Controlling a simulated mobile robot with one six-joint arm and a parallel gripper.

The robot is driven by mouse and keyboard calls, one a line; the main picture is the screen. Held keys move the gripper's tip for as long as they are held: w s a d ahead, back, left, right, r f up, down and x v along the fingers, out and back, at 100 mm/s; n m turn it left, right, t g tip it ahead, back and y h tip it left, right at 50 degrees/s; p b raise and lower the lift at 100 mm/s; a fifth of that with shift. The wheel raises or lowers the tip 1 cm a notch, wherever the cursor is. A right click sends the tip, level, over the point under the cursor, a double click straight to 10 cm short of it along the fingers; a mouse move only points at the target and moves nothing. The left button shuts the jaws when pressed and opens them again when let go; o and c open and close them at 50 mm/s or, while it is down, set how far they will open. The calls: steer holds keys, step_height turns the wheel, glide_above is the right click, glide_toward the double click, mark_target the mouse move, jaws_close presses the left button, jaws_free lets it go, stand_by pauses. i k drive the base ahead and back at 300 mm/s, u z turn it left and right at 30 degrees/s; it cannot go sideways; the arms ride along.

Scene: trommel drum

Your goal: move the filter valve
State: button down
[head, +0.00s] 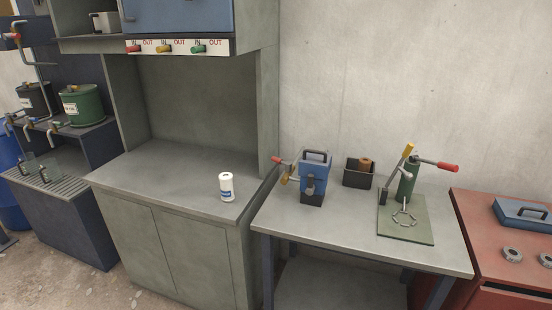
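No part is marked clearly as the filter valve, and I cannot tell which one it is. A grey cabinet carries a white IN/OUT strip with a red knob (134,49), a yellow knob (163,48) and a green knob (198,49), under a blue panel (180,14). On the grey table to the right stands a small blue unit (315,168) with a black handle on top, a yellow lever (290,174) and a red-tipped handle (277,161) on its left side. My gripper is not in view.
A white canister (226,186) stands on the cabinet counter (165,178). A green hand press (406,184) and a black box (359,173) are on the table. A red bench (480,235) stands at right. Dark and green tanks (83,106) with taps stand at left.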

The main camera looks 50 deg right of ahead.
mark_target(288, 164)
steer(key=u, duration=0.1)
steer(key=i, duration=0.95)
steer(key=z, duration=0.05)
